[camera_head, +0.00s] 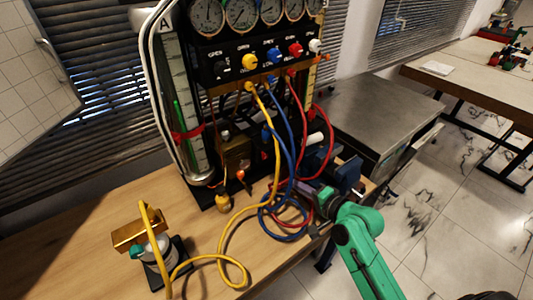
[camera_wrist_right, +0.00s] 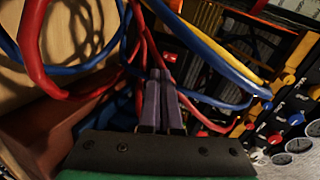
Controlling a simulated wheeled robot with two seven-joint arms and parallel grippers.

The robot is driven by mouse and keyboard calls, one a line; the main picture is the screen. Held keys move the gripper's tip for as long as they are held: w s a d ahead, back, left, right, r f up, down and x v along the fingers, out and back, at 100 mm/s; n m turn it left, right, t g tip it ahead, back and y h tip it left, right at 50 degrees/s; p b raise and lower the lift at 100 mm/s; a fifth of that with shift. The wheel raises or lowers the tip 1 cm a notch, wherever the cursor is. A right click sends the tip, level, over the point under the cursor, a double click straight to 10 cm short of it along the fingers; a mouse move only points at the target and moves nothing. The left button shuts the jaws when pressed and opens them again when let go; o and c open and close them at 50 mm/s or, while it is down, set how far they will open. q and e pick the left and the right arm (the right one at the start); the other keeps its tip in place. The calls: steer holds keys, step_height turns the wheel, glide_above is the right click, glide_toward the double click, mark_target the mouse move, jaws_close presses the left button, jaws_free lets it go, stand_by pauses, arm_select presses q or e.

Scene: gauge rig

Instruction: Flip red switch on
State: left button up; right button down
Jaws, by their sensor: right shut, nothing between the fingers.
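The red switch (camera_wrist_right: 169,57) is a small bright red piece on a dark housing, just beyond my right fingertips in the right wrist view. Its on or off position is too small to tell. In the head view I cannot make it out among the hoses. My right gripper (camera_wrist_right: 160,74) is shut and empty, its two purple-grey fingers together and pointing towards the switch. A gap seems to remain between tips and switch. In the head view the right gripper (camera_head: 303,194) is low beside the hoses at the rig's right side. My left gripper is not in view.
Yellow (camera_head: 277,150), blue (camera_head: 289,150) and red (camera_head: 304,150) hoses hang from the gauge panel (camera_head: 232,68) and loop close around my right gripper. A grey metal table (camera_head: 370,110) is at right.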

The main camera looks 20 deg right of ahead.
mark_target(265, 155)
steer(key=w+a+m+t+p, duration=0.1)
steer(key=w+a, duration=0.3)
steer(key=w, duration=1)
steer(key=shift+w+a+f+m+p, duration=0.35)
steer(key=shift+m+p, duration=0.15)
steer(key=shift+p, duration=0.25)
steer(key=shift+s, duration=0.1)
